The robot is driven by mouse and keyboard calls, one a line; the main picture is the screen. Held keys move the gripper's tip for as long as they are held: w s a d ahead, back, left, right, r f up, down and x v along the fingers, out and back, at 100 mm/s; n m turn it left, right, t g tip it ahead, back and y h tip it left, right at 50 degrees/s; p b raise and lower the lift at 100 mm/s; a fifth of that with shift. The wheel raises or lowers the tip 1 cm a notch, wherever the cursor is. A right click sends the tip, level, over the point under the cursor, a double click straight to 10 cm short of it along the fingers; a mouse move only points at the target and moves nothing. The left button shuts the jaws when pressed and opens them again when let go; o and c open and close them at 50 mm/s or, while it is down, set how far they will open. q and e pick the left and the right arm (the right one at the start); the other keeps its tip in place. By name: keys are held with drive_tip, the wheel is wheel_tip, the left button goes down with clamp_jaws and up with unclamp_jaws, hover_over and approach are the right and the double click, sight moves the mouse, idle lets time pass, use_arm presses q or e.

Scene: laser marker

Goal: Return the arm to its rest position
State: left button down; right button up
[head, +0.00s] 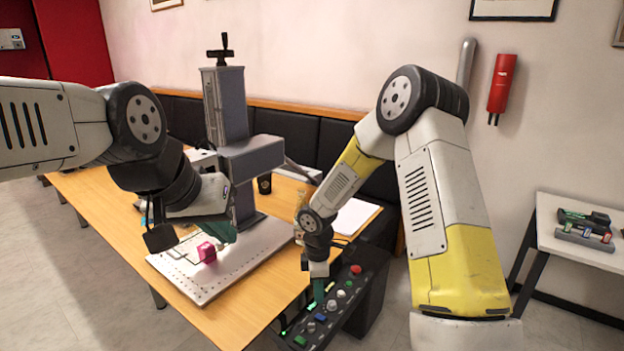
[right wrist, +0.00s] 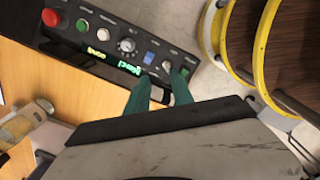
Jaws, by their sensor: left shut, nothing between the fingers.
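My left gripper (head: 222,232), with green fingers, is shut over the laser marker's pale perforated plate (head: 262,243), just right of and above a pink cube (head: 207,253). It holds nothing. My right arm is bent, and its gripper (head: 318,292) points down close over the black control panel (head: 340,300). In the right wrist view, its two green fingers (right wrist: 160,92) stand apart with nothing seen between them, near the panel's switches (right wrist: 149,58). I cannot tell whether a fingertip touches the panel.
The marker's grey column and head (head: 250,158) rise behind the plate, between my arms. The wooden table (head: 110,215) carries the machine. Black padded seat backs (head: 300,140) line the wall. A white side table (head: 560,235) with small devices stands at right.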

drive_tip(key=s+d+r+m+t, duration=0.1)
drive_tip(key=s+d+r+m, duration=0.15)
drive_tip(key=r, duration=0.55)
drive_tip(key=s+d+r+m+t, duration=0.1)
drive_tip(key=s+d+r+m, duration=0.1)
drive_tip(key=d+r+m, duration=0.35)
drive_tip(key=s+d+r+m+t, duration=0.1)
drive_tip(key=s+d+r, duration=0.1)
drive_tip(key=r, duration=0.8)
drive_tip(key=s+d+r+m+t+y, duration=0.1)
drive_tip(key=s+r+m, duration=0.3)
drive_tip(key=s, duration=0.3)
drive_tip(key=s+d+r+m+t+y, duration=0.1)
drive_tip(key=s+r+m, duration=0.4)
drive_tip(key=s, duration=0.2)
drive_tip(key=shift+d+r+t, duration=0.25)
drive_tip(key=shift+r+t, duration=0.05)
drive_tip(key=shift+r, duration=0.05)
drive_tip(key=shift+s, duration=0.1)
